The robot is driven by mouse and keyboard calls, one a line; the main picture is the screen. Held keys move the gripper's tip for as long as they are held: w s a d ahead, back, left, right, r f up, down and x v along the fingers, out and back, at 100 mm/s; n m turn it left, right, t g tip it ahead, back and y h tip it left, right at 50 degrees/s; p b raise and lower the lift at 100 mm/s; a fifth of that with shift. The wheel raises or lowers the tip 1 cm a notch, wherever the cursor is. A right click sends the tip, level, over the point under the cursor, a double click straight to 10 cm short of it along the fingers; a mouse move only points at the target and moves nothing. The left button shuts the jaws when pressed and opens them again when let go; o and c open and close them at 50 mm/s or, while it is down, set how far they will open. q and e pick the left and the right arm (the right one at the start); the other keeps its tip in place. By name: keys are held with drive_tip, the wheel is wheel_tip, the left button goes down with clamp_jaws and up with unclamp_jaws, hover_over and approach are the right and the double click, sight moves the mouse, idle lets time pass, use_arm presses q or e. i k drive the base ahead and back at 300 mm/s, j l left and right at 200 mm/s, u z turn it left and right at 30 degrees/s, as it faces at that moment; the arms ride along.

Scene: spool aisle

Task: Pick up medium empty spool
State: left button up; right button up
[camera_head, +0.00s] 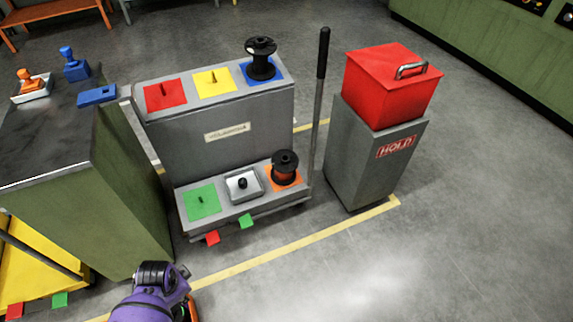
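Two dark spools stand upright on a grey two-step stand (225,145). The larger-looking black spool (261,62) sits on the blue square of the upper step. A purple and black part of my arm shows at the bottom left, well in front of the stand. No gripper fingertips are visible.
Red, yellow and green squares on the stand hold only pegs; a silver tray (244,186) holds a small dark knob. A dark-topped green bench (120,190) is at left. A grey HOLD bin (365,160) with a red box (385,90) is at right. Front floor is clear.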

sight(284, 162)
drive_tip(key=i+l+u, duration=0.1)
drive_tip(key=i+l, duration=0.9)
drive_tip(key=i+l+u, duration=0.1)
drive_tip(key=i+l, duration=0.85)
drive_tip(key=l, duration=0.15)
